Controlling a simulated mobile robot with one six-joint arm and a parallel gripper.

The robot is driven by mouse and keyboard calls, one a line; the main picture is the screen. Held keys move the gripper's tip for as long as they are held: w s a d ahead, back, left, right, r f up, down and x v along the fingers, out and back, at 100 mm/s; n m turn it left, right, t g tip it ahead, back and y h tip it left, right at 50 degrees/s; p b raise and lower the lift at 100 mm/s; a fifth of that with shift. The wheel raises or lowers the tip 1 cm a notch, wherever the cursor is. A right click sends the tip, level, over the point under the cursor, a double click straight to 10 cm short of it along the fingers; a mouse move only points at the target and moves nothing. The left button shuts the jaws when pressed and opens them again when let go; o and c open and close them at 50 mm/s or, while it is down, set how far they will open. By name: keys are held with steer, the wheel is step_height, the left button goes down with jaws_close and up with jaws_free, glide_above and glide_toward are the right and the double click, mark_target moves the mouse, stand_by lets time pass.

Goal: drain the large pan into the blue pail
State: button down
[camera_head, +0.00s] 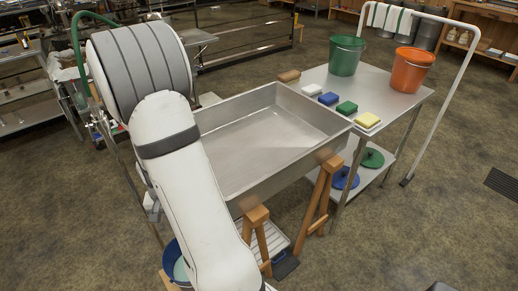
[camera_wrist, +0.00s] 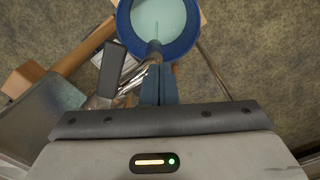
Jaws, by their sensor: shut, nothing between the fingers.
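The large pan (camera_head: 290,174) is a wide metal tray on wooden legs in the head view; its floor looks nearly bare, with a faint sheen. The blue pail (camera_head: 170,255) stands on the floor at its near left, partly behind my arm. In the wrist view the blue pail (camera_wrist: 123,22) holds pale greenish liquid. A thin pale streak runs from a metal spout near the pail's rim over that liquid, looking like a stream. A dark grey lever (camera_wrist: 112,68) stands left of my gripper (camera_wrist: 158,72), apart from it. My gripper's fingers are closed and empty, close by the spout.
A metal table (camera_head: 395,105) at right carries a green pail (camera_head: 345,56), an orange pail (camera_head: 411,70) and several coloured blocks. Blue and green lids lie on its lower shelf. Wooden legs (camera_head: 322,196) stand under the pan. Open floor lies at front right.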

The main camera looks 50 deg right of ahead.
steer(key=shift+s+a, duration=0.2)
steer(key=shift+s, duration=0.85)
steer(key=shift+s+d, duration=0.1)
steer(key=shift+s, duration=1)
